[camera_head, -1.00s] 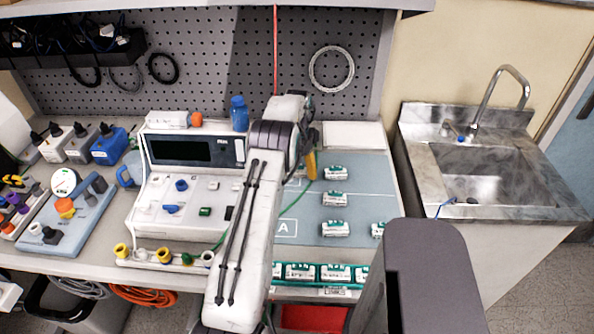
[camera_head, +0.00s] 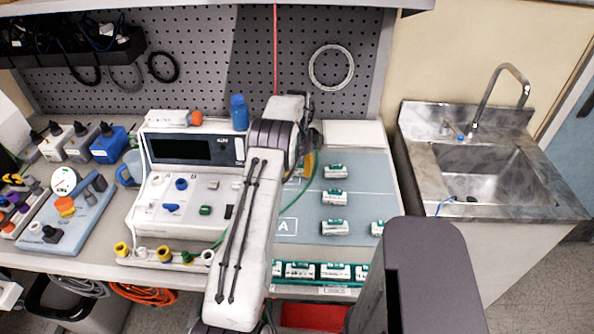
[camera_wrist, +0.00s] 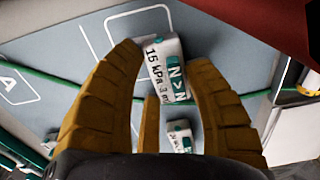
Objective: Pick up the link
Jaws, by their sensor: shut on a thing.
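In the wrist view, the two yellow fingers of my gripper (camera_wrist: 165,62) are closed around a white block with teal marks (camera_wrist: 163,62), which I take as the link. It reads "15 kPa 3" and "N>N". It lies between the fingertips, tilted in the picture. Whether it touches the mat is unclear. In the head view, my arm hides most of the gripper (camera_head: 308,163); only part of a yellow finger shows, and the held block is not clearly visible. A green tube (camera_wrist: 240,97) passes by the fingers in the wrist view.
Similar white-and-teal blocks (camera_head: 335,198) stand on the blue-grey mat (camera_head: 365,185); one (camera_wrist: 179,138) shows below the held block. A row of blocks (camera_head: 300,270) lines the front edge. A pump (camera_head: 190,185) stands left, a sink (camera_head: 485,175) right.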

